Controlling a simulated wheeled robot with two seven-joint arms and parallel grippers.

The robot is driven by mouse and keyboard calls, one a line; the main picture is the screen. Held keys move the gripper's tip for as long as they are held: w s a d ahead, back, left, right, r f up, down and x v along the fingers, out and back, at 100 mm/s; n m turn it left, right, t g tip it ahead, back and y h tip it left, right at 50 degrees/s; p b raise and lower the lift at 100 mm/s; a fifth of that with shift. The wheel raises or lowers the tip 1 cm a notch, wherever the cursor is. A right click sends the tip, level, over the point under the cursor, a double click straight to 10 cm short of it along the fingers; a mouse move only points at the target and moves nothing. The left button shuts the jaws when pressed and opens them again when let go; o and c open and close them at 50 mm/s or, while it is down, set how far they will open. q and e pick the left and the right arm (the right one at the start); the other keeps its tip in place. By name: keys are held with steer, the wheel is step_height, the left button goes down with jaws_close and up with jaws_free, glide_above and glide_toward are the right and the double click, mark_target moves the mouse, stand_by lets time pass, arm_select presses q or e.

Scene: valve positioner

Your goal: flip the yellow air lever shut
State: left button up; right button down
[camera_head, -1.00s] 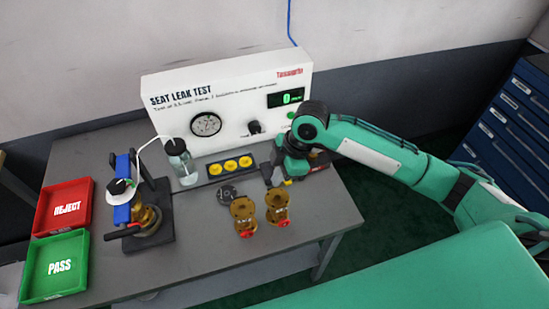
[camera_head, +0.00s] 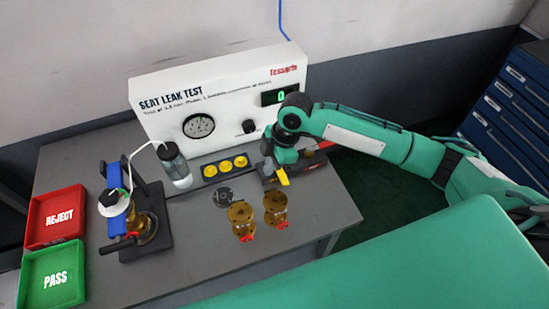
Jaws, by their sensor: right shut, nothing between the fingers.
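The yellow air lever (camera_head: 283,177) shows at the front of a dark block (camera_head: 312,163) on the right side of the bench, its free end pointing toward the bench front. My right gripper (camera_head: 273,172) is shut and empty. It points down beside the lever, just to its left; I cannot tell whether they touch. My right wrist hides part of the block and the back of the lever. My left gripper is not in view.
Two brass valves (camera_head: 242,215) (camera_head: 276,205) stand just in front of my right gripper. A tray with yellow caps (camera_head: 210,171), a bottle (camera_head: 175,168) and the white test panel (camera_head: 160,112) are near. A clamp stand (camera_head: 155,205) and red (camera_head: 35,235) and green (camera_head: 35,292) trays are left.

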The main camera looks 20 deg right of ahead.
steer(key=p+x, duration=0.1)
steer(key=x, duration=0.4)
steer(key=shift+a+f, duration=0.2)
steer(key=shift+f, duration=0.15)
steer(key=d+p, duration=0.1)
steer(key=d, duration=0.2)
steer(key=shift+d+p, duration=0.2)
steer(key=shift+p, duration=0.15)
steer(key=shift+d, duration=0.35)
steer(key=shift+f, duration=0.1)
